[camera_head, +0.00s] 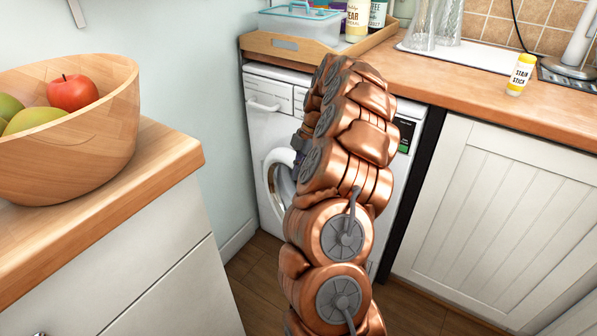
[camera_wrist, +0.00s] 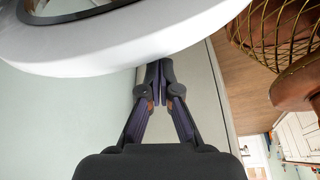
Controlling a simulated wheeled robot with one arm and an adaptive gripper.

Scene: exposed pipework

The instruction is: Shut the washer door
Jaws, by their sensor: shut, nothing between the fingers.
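The white front-loading washer (camera_head: 262,120) stands under the wooden counter, largely hidden behind my copper arm. Part of its round door (camera_head: 281,172) shows left of the arm, as a white ring with a dark inside. In the wrist view the door's white rim (camera_wrist: 120,50) and dark glass fill the top left, very close, with wall and a pale panel beyond its edge. My gripper (camera_wrist: 158,66) is shut and empty, its tips at the rim's lower edge. I cannot tell whether they touch it, nor how far the door stands open.
A wooden counter with a fruit bowl (camera_head: 75,110) is at the left. A wooden tray (camera_head: 290,48), glasses and a stain stick bottle (camera_head: 520,74) stand on the counter above the washer. A white cabinet (camera_head: 490,205) is on the right. A gold wire basket (camera_wrist: 280,30) shows in the wrist view.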

